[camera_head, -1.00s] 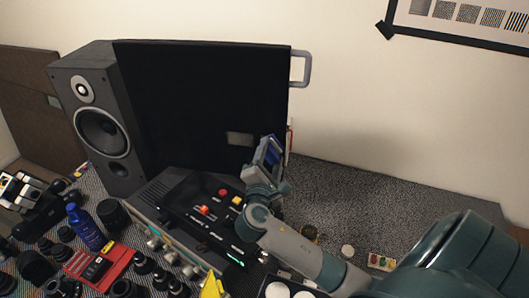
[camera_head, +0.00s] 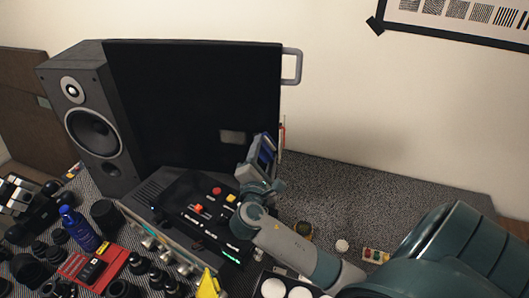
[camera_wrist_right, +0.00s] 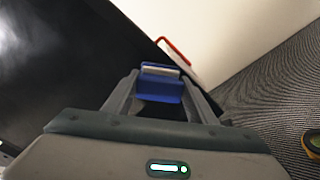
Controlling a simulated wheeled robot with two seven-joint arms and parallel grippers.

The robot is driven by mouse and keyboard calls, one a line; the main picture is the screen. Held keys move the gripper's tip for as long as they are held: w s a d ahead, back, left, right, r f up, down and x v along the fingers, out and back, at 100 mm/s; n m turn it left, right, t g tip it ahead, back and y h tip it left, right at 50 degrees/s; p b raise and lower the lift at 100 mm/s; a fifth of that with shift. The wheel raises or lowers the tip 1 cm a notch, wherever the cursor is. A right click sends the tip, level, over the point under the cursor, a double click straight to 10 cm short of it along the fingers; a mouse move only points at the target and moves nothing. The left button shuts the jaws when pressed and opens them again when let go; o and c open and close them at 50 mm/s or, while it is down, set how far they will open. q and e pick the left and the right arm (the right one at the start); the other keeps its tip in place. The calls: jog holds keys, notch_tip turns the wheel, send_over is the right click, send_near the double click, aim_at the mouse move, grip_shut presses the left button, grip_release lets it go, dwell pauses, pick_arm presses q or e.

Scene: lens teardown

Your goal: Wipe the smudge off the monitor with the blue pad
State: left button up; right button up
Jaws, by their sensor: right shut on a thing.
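The black monitor (camera_head: 180,90) stands upright behind the console. A greyish rectangular patch (camera_head: 233,137), which looks like the smudge, shows on its lower right. My right gripper (camera_head: 264,149) is at the screen's lower right edge, to the right of this patch. It is shut on the blue pad (camera_head: 266,154). In the right wrist view the blue pad (camera_wrist_right: 160,92) sits between the fingers, beside the dark screen (camera_wrist_right: 65,75). I cannot tell whether the pad touches the screen.
A speaker (camera_head: 92,125) stands left of the monitor. A console (camera_head: 165,225) with buttons lies below it. A blue bottle (camera_head: 78,228), a red tray (camera_head: 72,267) and several lenses crowd the lower left. The grey mat (camera_head: 380,190) at right is mostly clear.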

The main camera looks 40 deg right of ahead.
jog(key=shift+w+a, duration=1.15)
jog(key=shift+w, duration=0.2)
jog(key=shift+w+r, duration=0.1)
jog(key=shift+w+a, duration=1.3)
jog(key=shift+w, duration=0.1)
jog(key=shift+w+a, duration=0.1)
jog(key=shift+w+a, duration=1.15)
jog(key=shift+w, duration=0.15)
jog(key=shift+w, duration=0.1)
jog(key=shift+w+a+b, duration=0.45)
jog(key=shift+w+a, duration=0.85)
jog(key=shift+w, duration=0.05)
